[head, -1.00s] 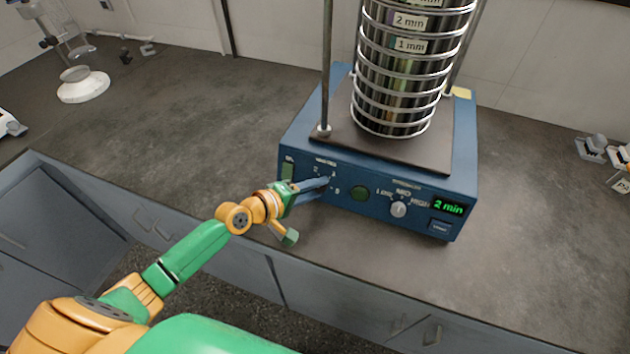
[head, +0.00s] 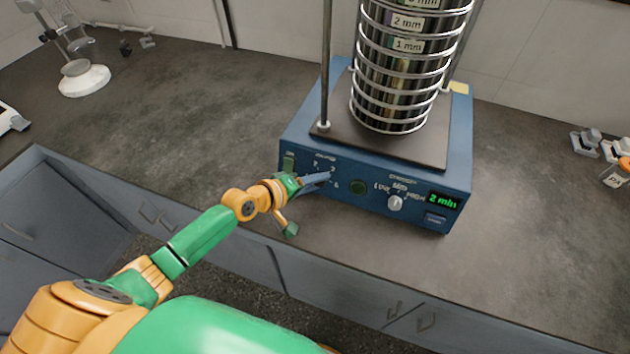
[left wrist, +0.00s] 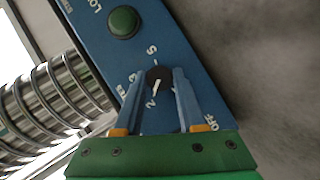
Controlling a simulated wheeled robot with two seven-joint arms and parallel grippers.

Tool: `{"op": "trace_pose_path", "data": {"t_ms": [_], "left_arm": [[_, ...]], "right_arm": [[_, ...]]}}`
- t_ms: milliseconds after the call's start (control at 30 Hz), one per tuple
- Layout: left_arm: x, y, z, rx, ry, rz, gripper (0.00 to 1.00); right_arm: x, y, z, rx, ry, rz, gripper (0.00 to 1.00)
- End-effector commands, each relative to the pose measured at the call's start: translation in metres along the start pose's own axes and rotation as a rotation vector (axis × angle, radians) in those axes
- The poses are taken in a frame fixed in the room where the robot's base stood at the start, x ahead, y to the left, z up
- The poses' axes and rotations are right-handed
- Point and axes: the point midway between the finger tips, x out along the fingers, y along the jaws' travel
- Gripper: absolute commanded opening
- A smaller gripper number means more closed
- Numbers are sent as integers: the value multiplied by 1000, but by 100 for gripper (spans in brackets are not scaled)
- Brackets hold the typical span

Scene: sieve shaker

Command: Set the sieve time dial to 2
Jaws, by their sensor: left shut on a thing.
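The sieve shaker (head: 385,175) is a blue box with a front control panel. My left gripper (head: 324,179) reaches the left part of that panel, over the time dial. In the left wrist view the fingers (left wrist: 159,85) are shut on the dark round time dial (left wrist: 158,75), one on each side. A white line on the dial points toward the printed 2. Printed 5 and OFF labels also show near the dial. The green display (head: 444,200) reads 2 min. In the head view the gripper hides the dial. My right gripper is not in view.
A stack of sieves (head: 408,75) stands on the shaker's plate between two rods. The bench top (head: 200,115) to the left is largely clear.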

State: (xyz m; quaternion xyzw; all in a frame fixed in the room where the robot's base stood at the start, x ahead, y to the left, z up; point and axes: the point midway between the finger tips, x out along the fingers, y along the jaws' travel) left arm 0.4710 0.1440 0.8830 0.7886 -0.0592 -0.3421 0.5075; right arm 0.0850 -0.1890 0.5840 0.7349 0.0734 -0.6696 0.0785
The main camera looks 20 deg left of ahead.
Motion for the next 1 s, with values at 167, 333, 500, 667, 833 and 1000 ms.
{"op": "trace_pose_path", "data": {"t_ms": [167,333,500,667,833,1000], "left_arm": [[0,0,0,0,1,2,69],[0,0,0,0,0,1,69],[-11,0,0,0,0,-1,69],[-47,0,0,1,-2,-3,69],[-69,0,0,0,-1,-1,69],[-71,0,0,0,0,1,69]], "right_arm": [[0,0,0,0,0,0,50],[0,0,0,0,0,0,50],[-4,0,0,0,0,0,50],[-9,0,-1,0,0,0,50],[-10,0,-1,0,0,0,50],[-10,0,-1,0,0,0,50]]}}
